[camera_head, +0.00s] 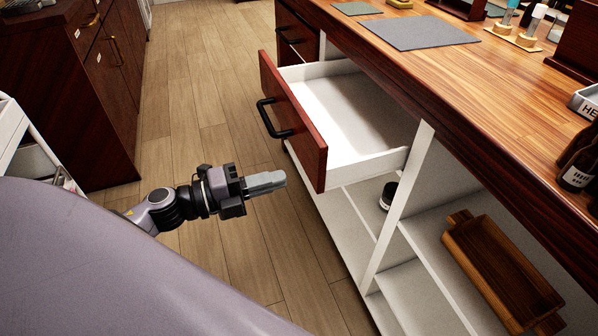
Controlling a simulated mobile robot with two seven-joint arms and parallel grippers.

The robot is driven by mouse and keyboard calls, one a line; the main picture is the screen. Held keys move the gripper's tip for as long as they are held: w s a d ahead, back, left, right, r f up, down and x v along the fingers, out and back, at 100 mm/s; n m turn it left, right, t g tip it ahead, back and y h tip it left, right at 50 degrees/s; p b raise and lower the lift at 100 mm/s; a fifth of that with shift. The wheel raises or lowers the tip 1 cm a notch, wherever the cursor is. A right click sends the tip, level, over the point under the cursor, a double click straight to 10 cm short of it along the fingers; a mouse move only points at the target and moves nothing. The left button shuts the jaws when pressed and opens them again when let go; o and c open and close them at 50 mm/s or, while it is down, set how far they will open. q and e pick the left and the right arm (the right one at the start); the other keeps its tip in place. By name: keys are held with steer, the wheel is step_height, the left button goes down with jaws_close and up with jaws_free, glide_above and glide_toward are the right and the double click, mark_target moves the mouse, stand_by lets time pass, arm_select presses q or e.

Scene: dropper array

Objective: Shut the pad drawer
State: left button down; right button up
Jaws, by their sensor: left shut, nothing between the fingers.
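The drawer (304,128) stands pulled out from under the wooden counter, with a dark red front and a white interior that looks empty. Its black bar handle (268,118) is on the outer face of the front. My left gripper (282,180) is shut and empty. In the picture it is below the handle and left of the drawer front's lower corner, apart from the handle. My right gripper is not in view.
The wooden counter (470,85) carries a grey mat (418,32), droppers in stands and dark bottles. Open shelves below hold a wooden tray (500,270) and a dark jar (388,195). A dark cabinet (60,90) stands at left. The floor (200,120) between is clear.

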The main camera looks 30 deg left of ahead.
mark_target(315, 169)
arm_select(q)
steer(key=shift+x, duration=2.75)
steer(key=shift+w+d+r+p, duration=0.1)
steer(key=shift+w+d+p, duration=0.25)
steer(key=shift+w, duration=0.1)
steer(key=p+x, duration=0.1)
steer(key=x, duration=0.7)
steer(key=shift+w+d, duration=0.1)
steer(key=shift+w, duration=0.1)
steer(key=x, duration=0.9)
steer(key=shift+w+d+b, duration=0.25)
steer(key=shift+b, duration=0.15)
steer(key=shift+s+a, duration=0.1)
steer(key=shift+a, duration=0.1)
